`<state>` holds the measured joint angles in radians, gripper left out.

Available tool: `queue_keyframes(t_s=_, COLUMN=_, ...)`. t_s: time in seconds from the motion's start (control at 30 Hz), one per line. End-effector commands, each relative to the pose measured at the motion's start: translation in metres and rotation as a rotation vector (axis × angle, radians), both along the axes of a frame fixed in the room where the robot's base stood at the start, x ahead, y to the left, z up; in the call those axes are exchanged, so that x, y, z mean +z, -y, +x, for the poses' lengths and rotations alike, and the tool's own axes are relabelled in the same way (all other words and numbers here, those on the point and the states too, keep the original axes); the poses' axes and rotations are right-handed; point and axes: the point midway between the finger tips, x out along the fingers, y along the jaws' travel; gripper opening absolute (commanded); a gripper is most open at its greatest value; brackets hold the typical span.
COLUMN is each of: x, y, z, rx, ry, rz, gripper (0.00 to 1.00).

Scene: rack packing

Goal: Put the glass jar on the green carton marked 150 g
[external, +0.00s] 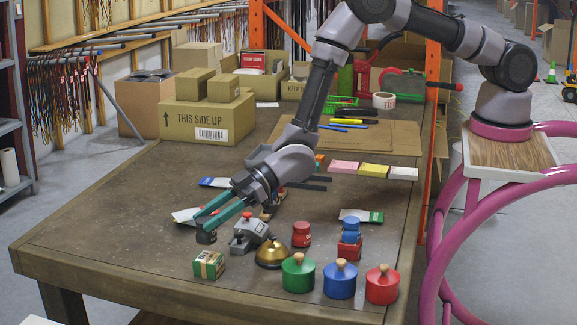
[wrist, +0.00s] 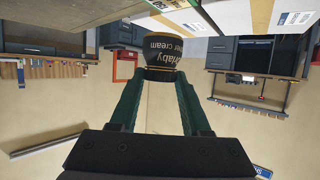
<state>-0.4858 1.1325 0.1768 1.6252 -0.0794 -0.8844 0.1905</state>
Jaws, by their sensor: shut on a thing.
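My gripper (external: 200,221) is shut on a small dark jar (external: 206,236), near the left side of the table. In the wrist view, the jar (wrist: 164,56) sits between the tips of my green fingers (wrist: 160,82); it has pale lettering ending in "cream" and a gold-coloured band. I cannot tell if it touches the table. A small green carton with a tan band (external: 208,265) lies just in front of the jar, apart from it. Its marking is too small to read.
A grey metal device (external: 249,232) and a brass bell (external: 271,253) stand right of the carton. Green (external: 298,274), blue (external: 340,280) and red (external: 382,285) knobbed pots line the front. A white packet (external: 186,215) lies behind my fingers. Cardboard boxes (external: 207,122) stand farther back.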

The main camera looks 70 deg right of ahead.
Motion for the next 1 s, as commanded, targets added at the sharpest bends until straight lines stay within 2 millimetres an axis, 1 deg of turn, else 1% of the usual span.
queue_keyframes(t_s=0.07, x=-0.006, y=0.000, z=0.000, rx=0.000, ry=0.000, rz=0.000, gripper=0.00)
queue_keyframes(t_s=0.23, x=-0.031, y=0.000, z=0.000, rx=0.000, ry=0.000, rz=-0.001, gripper=0.00)
queue_keyframes(t_s=0.3, x=-0.036, y=0.000, z=0.000, rx=0.000, ry=0.001, rz=-0.001, gripper=0.00)
queue_keyframes(t_s=0.53, x=-0.037, y=0.000, z=0.001, rx=0.000, ry=0.001, rz=0.000, gripper=0.00)
queue_keyframes(t_s=0.67, x=-0.040, y=0.000, z=0.000, rx=-0.001, ry=0.001, rz=0.001, gripper=0.00)
queue_keyframes(t_s=0.7, x=-0.040, y=0.000, z=0.000, rx=-0.001, ry=0.001, rz=-0.001, gripper=0.62)
queue_keyframes(t_s=0.73, x=-0.040, y=0.000, z=0.000, rx=-0.001, ry=0.001, rz=-0.001, gripper=0.74)
queue_keyframes(t_s=0.77, x=-0.040, y=0.000, z=0.000, rx=0.000, ry=0.001, rz=-0.001, gripper=0.77)
queue_keyframes(t_s=1.0, x=-0.040, y=0.000, z=0.000, rx=0.000, ry=0.001, rz=-0.001, gripper=0.77)
